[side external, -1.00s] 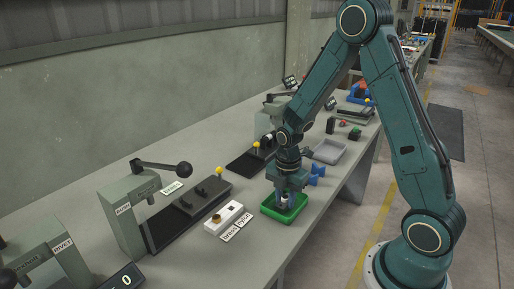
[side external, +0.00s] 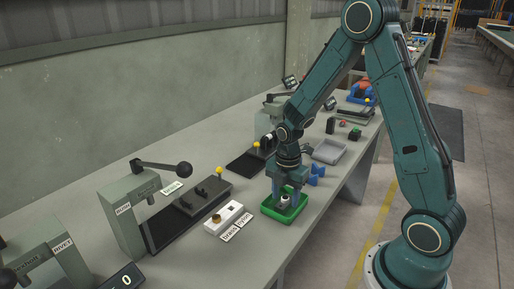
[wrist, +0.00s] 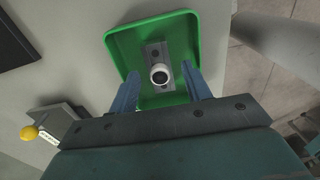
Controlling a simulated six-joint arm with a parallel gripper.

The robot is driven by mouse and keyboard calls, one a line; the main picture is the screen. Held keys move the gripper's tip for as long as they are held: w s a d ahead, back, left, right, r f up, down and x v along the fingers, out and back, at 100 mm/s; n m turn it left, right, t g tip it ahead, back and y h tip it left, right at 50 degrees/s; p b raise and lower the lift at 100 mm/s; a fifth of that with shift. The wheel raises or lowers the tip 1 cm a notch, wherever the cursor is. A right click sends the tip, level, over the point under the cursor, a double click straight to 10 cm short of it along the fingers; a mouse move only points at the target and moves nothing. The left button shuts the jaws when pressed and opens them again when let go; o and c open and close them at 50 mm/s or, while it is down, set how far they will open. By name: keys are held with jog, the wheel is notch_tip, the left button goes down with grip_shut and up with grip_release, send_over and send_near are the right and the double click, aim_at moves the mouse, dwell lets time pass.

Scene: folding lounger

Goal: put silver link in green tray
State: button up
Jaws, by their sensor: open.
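The green tray (side external: 267,209) sits near the bench's front edge and also shows in the wrist view (wrist: 120,42). The silver link (wrist: 154,50), a flat grey bar, lies inside it, with a short white-rimmed cylinder (wrist: 160,74) on it. The cylinder shows as a small pale spot in the side view (side external: 284,200). The link's lower end is partly hidden by the cylinder. My gripper (wrist: 161,72) is open just above the tray, pointing down, its blue fingers apart on either side of the link and cylinder. I see gaps between fingers and link.
A white block with a brass-coloured piece (side external: 222,218) stands left of the tray, with labels in front. A black fixture with a yellow knob (side external: 208,190) and a lever press (side external: 124,215) are further left. A grey tray (side external: 329,151) and blue supports (side external: 316,173) lie behind.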

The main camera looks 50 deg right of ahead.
notch_tip(320, 180, up, 11)
dwell(0.6)
dwell(0.5)
jog(key=s+a+r+m+t, duration=0.2)
jog(key=s+a+r+m, duration=0.2)
jog(key=s+r+m, duration=0.2)
jog(key=s+a+r+m+t, duration=0.3)
jog(key=s+a+r+m, duration=0.2)
jog(key=s+m, duration=0.5)
notch_tip(320, 180, up, 2)
jog(key=shift+s+r+m+t, duration=0.1)
jog(key=shift+s+m+t, duration=0.25)
jog(key=shift+m, duration=0.65)
